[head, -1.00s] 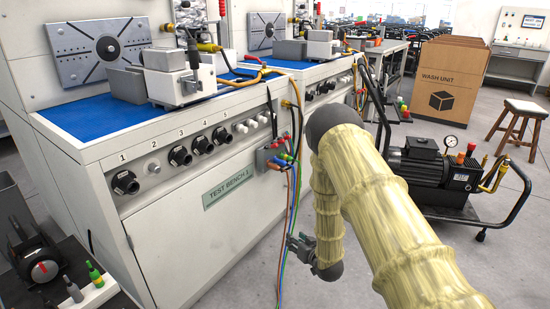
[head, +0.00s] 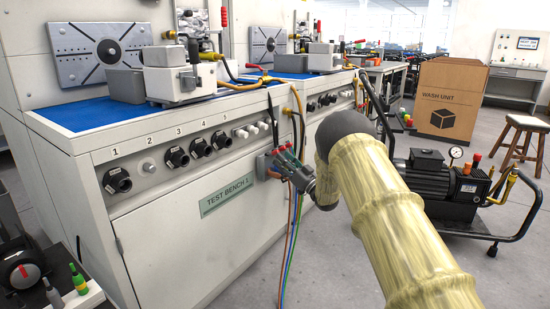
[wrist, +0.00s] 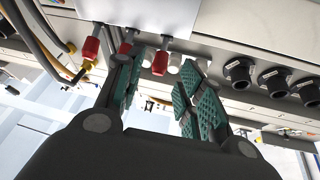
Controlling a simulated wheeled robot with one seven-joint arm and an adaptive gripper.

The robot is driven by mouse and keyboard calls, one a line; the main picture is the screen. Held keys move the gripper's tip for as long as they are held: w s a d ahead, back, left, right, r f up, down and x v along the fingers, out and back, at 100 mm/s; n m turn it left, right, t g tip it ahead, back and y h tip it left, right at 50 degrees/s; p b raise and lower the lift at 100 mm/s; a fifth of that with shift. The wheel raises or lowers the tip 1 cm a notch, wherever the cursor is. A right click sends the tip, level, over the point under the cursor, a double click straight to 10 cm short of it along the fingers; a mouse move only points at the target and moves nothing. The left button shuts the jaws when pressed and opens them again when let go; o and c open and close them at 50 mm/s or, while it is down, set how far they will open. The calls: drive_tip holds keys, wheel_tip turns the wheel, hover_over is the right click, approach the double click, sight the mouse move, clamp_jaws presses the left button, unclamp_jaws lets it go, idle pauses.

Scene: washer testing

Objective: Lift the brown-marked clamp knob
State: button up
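I cannot make out a brown mark on any knob. Black knobs (head: 118,180) line the front panel of Test Bench 1, with small white knobs (head: 250,130) to their right. In the wrist view, black knobs (wrist: 277,82) show at the right, beyond my fingers. My gripper (head: 291,166) is beside the bench's right front corner, close to the grey connector box (head: 264,166). In the wrist view my gripper (wrist: 162,72) is open, its green-padded fingers apart with nothing held between them. Red-ended fittings (wrist: 160,62) show beyond the fingers.
Coloured hoses (head: 290,240) hang beside my gripper. A black knob with a red mark (head: 22,272) lies at the lower left, near a green-tipped fitting (head: 79,279). A pump cart (head: 430,180) stands right of my arm. Clamp blocks (head: 180,75) sit on the blue bench top.

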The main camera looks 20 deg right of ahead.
sight(275, 152)
drive_tip(key=shift+b+x, duration=0.95)
drive_tip(key=shift+x, duration=1.85)
clamp_jaws()
